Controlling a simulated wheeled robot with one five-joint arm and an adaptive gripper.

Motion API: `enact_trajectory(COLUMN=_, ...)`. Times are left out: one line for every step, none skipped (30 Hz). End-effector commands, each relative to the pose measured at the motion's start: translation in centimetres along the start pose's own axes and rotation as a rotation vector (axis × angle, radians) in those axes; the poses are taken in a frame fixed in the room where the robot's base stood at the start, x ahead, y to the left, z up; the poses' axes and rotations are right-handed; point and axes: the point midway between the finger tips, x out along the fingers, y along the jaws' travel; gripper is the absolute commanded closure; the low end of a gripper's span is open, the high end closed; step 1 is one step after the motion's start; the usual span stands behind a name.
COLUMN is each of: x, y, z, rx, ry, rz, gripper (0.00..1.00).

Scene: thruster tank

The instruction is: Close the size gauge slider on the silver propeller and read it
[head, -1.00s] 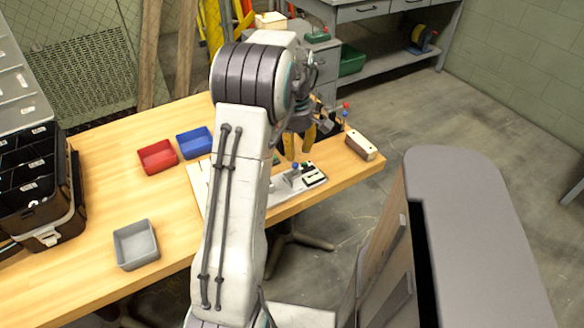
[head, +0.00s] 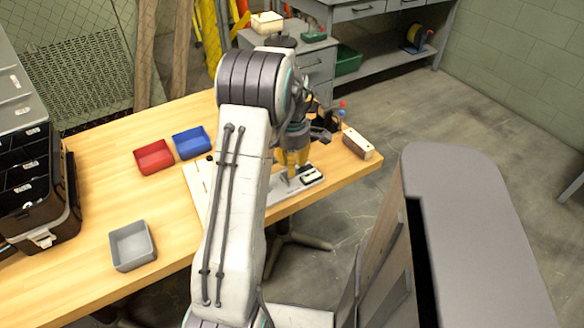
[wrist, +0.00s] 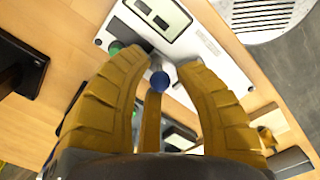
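The size gauge is a pale plate (wrist: 215,48) on the table, with a dark-framed display (wrist: 150,14) whose reading is too small to make out. In the wrist view, a blue knob (wrist: 158,82) and a green knob (wrist: 115,47) stand at the gauge. My gripper (wrist: 164,62) has its yellow fingers spread on either side of the blue knob, with a gap still showing. In the head view my gripper (head: 294,157) is low over the gauge plate (head: 284,190) and hides the knobs. I cannot clearly make out the silver propeller.
A red bin (head: 154,157), a blue bin (head: 191,142) and a grey bin (head: 132,246) stand on the wooden table, left of my arm. A black organizer (head: 40,190) is at the far left. A wooden block (head: 357,143) lies near the table's right edge.

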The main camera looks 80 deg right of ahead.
Motion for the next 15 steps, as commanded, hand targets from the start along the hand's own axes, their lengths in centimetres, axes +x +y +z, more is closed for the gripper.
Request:
enact_trajectory(x=0.46, y=-0.05, z=-0.01, rx=0.0, ry=0.0, rz=-0.002, gripper=0.71)
enact_trajectory(x=0.64, y=-0.04, z=-0.01, rx=0.0, ry=0.0, rz=-0.001, gripper=0.71)
enact_trajectory(x=0.85, y=-0.03, z=-0.01, rx=0.001, ry=0.0, rz=-0.001, gripper=0.71)
enact_trajectory(x=0.97, y=-0.04, z=-0.01, rx=0.001, ry=0.0, rz=-0.001, gripper=0.71)
enact_trajectory(x=1.08, y=-0.04, z=-0.01, rx=0.001, ry=0.0, rz=-0.001, gripper=0.71)
enact_trajectory(x=1.18, y=-0.05, z=-0.01, rx=0.001, ry=0.0, rz=-0.001, gripper=0.71)
enact_trajectory(x=1.23, y=-0.05, z=-0.01, rx=0.001, ry=0.0, rz=-0.001, gripper=0.71)
enact_trajectory(x=1.26, y=-0.04, z=-0.01, rx=0.001, ry=0.0, rz=-0.001, gripper=0.71)
enact_trajectory(x=1.29, y=-0.04, z=-0.01, rx=0.001, ry=0.0, rz=-0.001, gripper=0.71)
enact_trajectory(x=1.29, y=-0.04, z=-0.01, rx=0.001, ry=0.0, rz=-0.001, gripper=0.71)
enact_trajectory(x=1.29, y=-0.04, z=-0.01, rx=0.001, ry=0.0, rz=-0.001, gripper=0.71)
enact_trajectory(x=1.29, y=-0.03, z=-0.01, rx=0.001, ry=0.0, rz=-0.001, gripper=0.71)
enact_trajectory(x=1.28, y=-0.03, z=-0.01, rx=0.001, ry=0.0, rz=-0.001, gripper=0.71)
enact_trajectory(x=1.28, y=-0.03, z=0.0, rx=0.001, ry=0.0, rz=0.0, gripper=0.71)
enact_trajectory(x=1.28, y=-0.03, z=0.0, rx=0.001, ry=0.0, rz=0.0, gripper=0.71)
